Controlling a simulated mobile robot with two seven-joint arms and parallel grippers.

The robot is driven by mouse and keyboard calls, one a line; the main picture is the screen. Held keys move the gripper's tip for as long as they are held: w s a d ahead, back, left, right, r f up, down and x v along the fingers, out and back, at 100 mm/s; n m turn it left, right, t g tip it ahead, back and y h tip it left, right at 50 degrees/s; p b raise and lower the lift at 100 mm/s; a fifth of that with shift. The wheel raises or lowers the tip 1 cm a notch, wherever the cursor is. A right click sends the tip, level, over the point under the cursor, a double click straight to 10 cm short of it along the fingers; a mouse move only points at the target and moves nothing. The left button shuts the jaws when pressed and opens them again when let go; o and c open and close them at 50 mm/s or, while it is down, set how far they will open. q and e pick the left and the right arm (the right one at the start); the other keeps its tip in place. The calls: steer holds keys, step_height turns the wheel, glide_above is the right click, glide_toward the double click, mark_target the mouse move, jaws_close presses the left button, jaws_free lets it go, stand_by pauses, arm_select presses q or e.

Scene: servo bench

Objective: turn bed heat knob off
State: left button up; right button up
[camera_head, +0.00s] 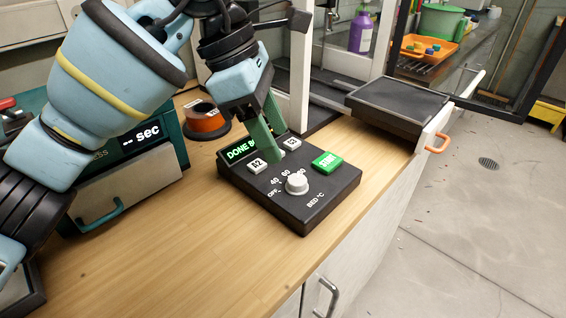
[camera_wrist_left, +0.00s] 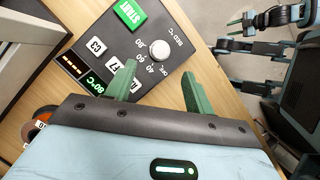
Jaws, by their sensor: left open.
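The bed heat knob (camera_head: 297,183) is a light grey dial on the sloped face of a black control box (camera_head: 330,196). Marks OFF, 40, 60 and 80 curve around it; I cannot tell which one it points to. The knob also shows in the left wrist view (camera_wrist_left: 158,49), beyond my fingertips. My left gripper (camera_head: 264,142) is open, with its green fingers over the box's rear buttons, behind the knob and apart from it. My right gripper (camera_wrist_left: 231,31) appears small and open, away from the box.
A green START button (camera_head: 327,161) and white buttons (camera_head: 257,165) sit near the knob. A teal device (camera_head: 125,175) and an orange-and-black spool (camera_head: 206,119) stand left of the box. A dark plate (camera_head: 397,102) lies behind right. The front wooden bench (camera_head: 205,250) is clear.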

mark_target(297, 179)
arm_select(q)
steer(key=shift+d, duration=0.1)
steer(key=shift+b+x, duration=0.5)
steer(key=shift+x, duration=3.45)
steer(key=shift+c, duration=0.2)
steer(key=c, duration=0.9)
